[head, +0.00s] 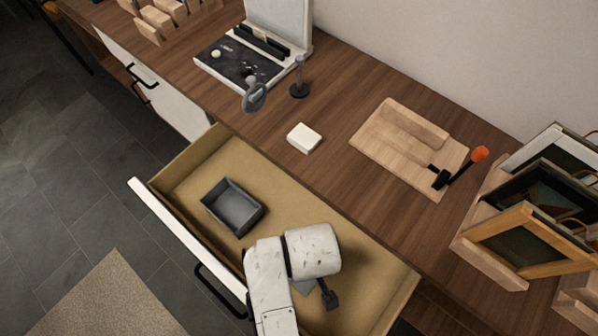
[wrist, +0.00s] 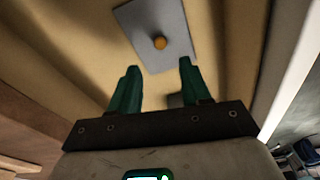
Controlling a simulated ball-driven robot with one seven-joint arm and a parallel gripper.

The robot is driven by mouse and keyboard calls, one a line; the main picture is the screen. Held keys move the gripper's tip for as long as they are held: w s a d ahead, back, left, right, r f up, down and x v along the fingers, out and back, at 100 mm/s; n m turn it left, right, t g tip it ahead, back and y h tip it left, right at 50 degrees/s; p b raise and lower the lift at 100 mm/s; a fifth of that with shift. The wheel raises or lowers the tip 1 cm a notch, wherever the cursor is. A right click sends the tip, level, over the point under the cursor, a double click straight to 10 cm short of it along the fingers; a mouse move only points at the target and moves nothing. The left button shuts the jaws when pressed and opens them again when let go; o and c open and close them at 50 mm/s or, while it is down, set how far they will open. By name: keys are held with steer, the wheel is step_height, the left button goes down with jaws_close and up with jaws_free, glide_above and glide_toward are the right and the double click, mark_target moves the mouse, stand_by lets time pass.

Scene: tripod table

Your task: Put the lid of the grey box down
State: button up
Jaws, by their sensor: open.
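The open grey box (head: 242,213) sits in the pulled-out drawer, empty. A flat grey lid (wrist: 145,22) with an orange round knob (wrist: 160,43) shows in the wrist view, apparently lying on the drawer floor. In the head view my arm hides most of the gripper.
The drawer (head: 330,221) is open below the wooden counter (head: 345,85). On the counter are a white block (head: 304,138), a round mirror on a stand (head: 255,97), a hinged case standing open (head: 240,37), a wooden board (head: 378,152) and a frame rack (head: 490,250).

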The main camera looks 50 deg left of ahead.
steer(key=shift+d+r, duration=0.2)
steer(key=shift+r, duration=1.35)
steer(key=w+d+m, duration=0.2)
steer(key=d+m, duration=0.1)
steer(key=d, duration=0.4)
steer(key=w+d+f+m, duration=0.1)
steer(key=w+d+m, duration=0.1)
steer(key=d, duration=0.5)
steer(key=w+d+m, duration=0.2)
steer(key=d+m, duration=0.3)
steer(key=d, duration=0.3)
steer(key=shift+f+t, duration=0.3)
steer(key=s+d+m, duration=0.3)
steer(key=d+m, duration=0.1)
steer(key=d, duration=0.4)
steer(key=s+d+r+m+h, duration=0.1)
steer(key=s+d+m, duration=0.2)
steer(key=d, duration=0.6)
steer(key=shift+s+m+h, duration=0.3)
steer(key=shift+s+m, duration=0.1)
steer(key=shift+m, duration=0.5)
steer(key=shift+r, duration=0.1)
